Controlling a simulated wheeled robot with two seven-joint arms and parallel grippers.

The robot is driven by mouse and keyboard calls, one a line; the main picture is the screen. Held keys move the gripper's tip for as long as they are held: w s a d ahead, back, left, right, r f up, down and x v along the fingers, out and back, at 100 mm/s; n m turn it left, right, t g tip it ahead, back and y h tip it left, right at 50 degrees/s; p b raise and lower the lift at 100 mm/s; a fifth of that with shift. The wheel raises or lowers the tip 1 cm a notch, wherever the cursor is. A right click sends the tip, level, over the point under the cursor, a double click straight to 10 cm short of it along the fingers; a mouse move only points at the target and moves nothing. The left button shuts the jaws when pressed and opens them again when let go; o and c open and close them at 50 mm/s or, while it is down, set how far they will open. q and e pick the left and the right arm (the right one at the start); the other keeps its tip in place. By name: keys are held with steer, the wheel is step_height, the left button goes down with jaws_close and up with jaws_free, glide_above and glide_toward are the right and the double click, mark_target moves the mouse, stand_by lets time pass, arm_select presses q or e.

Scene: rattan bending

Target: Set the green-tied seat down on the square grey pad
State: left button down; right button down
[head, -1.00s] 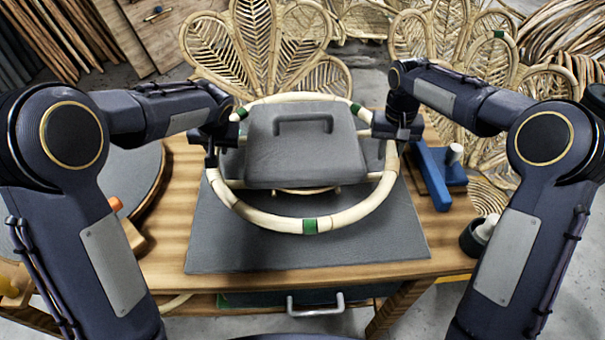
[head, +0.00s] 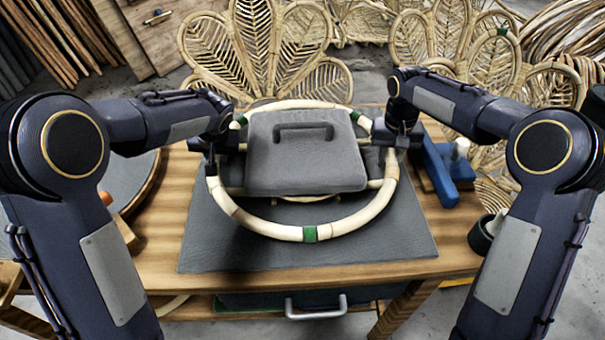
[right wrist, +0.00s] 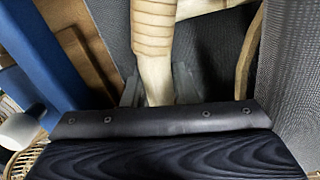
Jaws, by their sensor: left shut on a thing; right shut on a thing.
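The green-tied seat is a pale rattan ring (head: 270,231) with green bindings, held roughly level over the square grey pad (head: 225,245) on the wooden table. A gap between ring and pad is hard to judge. My left gripper (head: 214,152) is shut on the ring's left side. My right gripper (head: 398,140) is shut on its right side. In the right wrist view, the pale wrapped rattan (right wrist: 155,50) runs between the fingers of my right gripper (right wrist: 158,90). A grey block with a handle (head: 305,165) covers the ring's middle and hides part of it.
A blue clamp-like tool (head: 437,175) lies right of the pad, near a dark cup (head: 483,236). A round grey-topped table (head: 125,175) is at left. Woven rattan chair backs (head: 265,50) stand behind the table. A drawer handle (head: 316,308) shows below the front edge.

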arm_select(q)
steer(key=c, duration=1.1)
jaws_free()
steer(key=shift+f, duration=0.15)
steer(key=shift+c, duration=0.2)
arm_select(e)
steer(key=c, duration=1.1)
jaws_free()
steer(key=shift+f, duration=0.15)
steer(key=shift+c, duration=0.2)
arm_select(q)
steer(key=v, duration=1.2)
arm_select(e)
step_height(320, 180, up, 12)
steer(key=shift+a, duration=0.1)
arm_select(q)
steer(key=s+a, duration=0.1)
steer(key=a, duration=0.4)
steer(key=shift+s+a, duration=0.25)
steer(key=shift+a, duration=0.15)
